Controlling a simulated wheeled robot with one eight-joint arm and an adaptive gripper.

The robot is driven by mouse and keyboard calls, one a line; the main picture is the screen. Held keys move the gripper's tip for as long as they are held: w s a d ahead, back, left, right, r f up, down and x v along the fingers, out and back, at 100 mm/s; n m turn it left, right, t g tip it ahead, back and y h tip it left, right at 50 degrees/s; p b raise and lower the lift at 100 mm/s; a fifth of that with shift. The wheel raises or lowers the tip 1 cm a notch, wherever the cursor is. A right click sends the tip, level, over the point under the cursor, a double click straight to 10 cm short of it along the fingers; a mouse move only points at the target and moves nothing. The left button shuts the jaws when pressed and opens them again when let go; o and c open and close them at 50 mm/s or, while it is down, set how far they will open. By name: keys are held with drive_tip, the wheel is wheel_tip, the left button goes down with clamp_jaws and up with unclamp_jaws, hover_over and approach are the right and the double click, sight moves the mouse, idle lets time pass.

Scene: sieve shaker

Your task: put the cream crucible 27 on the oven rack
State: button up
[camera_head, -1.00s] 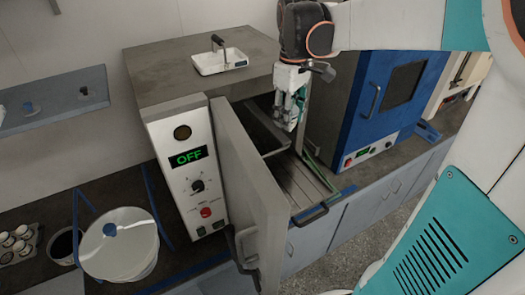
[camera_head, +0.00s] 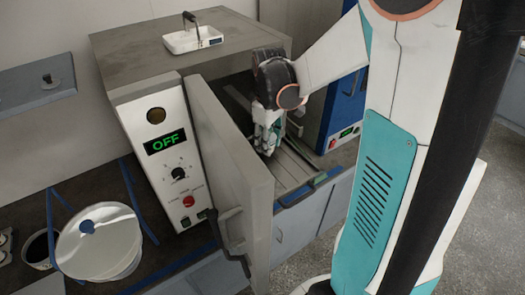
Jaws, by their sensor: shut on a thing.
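The grey oven (camera_head: 160,150) stands left of centre with its door (camera_head: 235,165) swung open toward me. The oven rack (camera_head: 291,168) shows partly in the opening, to the right of the door; its rear is hidden by my arm and gripper. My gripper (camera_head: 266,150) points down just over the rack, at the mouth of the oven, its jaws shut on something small. A pale bit shows at the fingertips, but the crucible is mostly hidden and its number cannot be read. I cannot tell whether it touches the rack.
A blue cabinet (camera_head: 345,105) stands close on the right. A lidded white tub (camera_head: 98,240) and a bowl (camera_head: 38,250) are on the bench at left. My arm fills the right.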

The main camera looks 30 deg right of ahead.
sight(267, 163)
drive_tip(key=shift+f+b, duration=0.3)
drive_tip(key=shift+f, duration=2.55)
drive_tip(key=shift+f, duration=0.2)
drive_tip(key=o, duration=1.4)
drive_tip(key=shift+r, duration=0.1)
drive_tip(key=shift+r, duration=0.1)
wheel_tip(267, 163, up, 12)
drive_tip(key=shift+r+p, duration=0.1)
drive_tip(key=shift+p, duration=0.65)
